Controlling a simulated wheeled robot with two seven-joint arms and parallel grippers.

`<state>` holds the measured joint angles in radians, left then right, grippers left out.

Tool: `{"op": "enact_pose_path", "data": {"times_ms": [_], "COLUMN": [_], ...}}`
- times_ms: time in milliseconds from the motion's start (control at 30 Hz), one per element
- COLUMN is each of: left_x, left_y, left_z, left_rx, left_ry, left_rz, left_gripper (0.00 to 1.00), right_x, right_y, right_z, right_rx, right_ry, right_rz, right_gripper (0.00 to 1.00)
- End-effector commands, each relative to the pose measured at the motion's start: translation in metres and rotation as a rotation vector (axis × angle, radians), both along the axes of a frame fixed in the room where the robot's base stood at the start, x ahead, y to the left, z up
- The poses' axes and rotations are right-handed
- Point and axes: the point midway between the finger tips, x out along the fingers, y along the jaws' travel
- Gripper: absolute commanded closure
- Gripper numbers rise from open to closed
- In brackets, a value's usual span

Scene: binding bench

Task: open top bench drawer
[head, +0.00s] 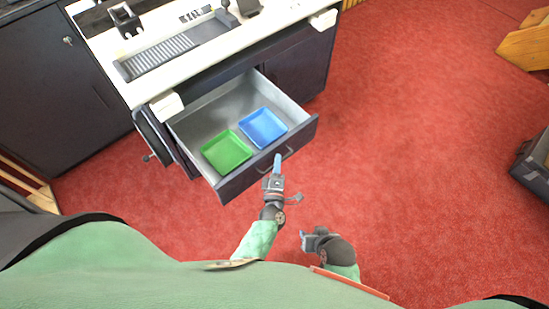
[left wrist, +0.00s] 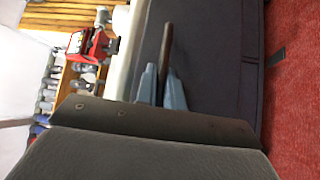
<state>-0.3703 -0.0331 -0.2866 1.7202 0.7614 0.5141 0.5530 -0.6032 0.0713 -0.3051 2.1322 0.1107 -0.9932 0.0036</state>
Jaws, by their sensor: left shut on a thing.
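The top bench drawer (head: 270,163) stands pulled well out from the bench, with its inside showing. A green tray (head: 227,150) and a blue tray (head: 263,127) lie in it. My left gripper (head: 277,162) is at the drawer front, shut on the drawer handle (head: 290,153). In the left wrist view, the handle shows as a dark bar (left wrist: 167,50) between the two blue-grey fingers of the left gripper (left wrist: 160,88). My right gripper (head: 304,238) is low in front of my body, apart from the drawer; its finger gap is too small to make out.
The white bench top (head: 150,40) carries a grey slotted strip (head: 160,60) and small dark tools. A dark cabinet (head: 45,90) stands at the left. Red floor (head: 420,150) is clear to the right, with a dark box (head: 535,165) and a wooden piece (head: 525,48) at the right edge.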

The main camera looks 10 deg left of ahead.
Motion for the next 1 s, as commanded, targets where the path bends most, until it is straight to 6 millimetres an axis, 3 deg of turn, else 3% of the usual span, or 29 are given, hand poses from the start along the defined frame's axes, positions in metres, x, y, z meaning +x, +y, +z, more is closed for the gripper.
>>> {"op": "enact_pose_path", "data": {"times_ms": [367, 400, 433, 733, 1000], "left_x": [-0.001, -0.001, -0.001, -0.002, -0.035], "left_y": [-0.001, -0.001, -0.001, -0.001, -0.005], "left_z": [-0.001, -0.001, -0.001, -0.001, -0.006], "left_rx": [-0.001, -0.001, -0.001, -0.001, -0.001], "left_ry": [0.001, 0.001, 0.001, 0.001, 0.004], "left_rz": [0.001, 0.001, 0.001, 0.0, -0.001], "left_gripper": [1.0, 0.84, 0.81, 0.81, 0.81], "right_x": [-0.001, -0.001, -0.001, -0.001, -0.002], "right_y": [0.001, 0.0, 0.0, 0.0, -0.001], "right_z": [0.0, 0.0, 0.0, 0.0, 0.004], "right_rx": [0.0, 0.0, 0.0, -0.001, -0.004], "right_ry": [0.002, 0.002, 0.002, 0.002, 0.014], "right_rz": [0.001, 0.001, 0.001, 0.0, 0.003], "right_gripper": [0.64, 0.64, 0.64, 0.64, 0.64]}}
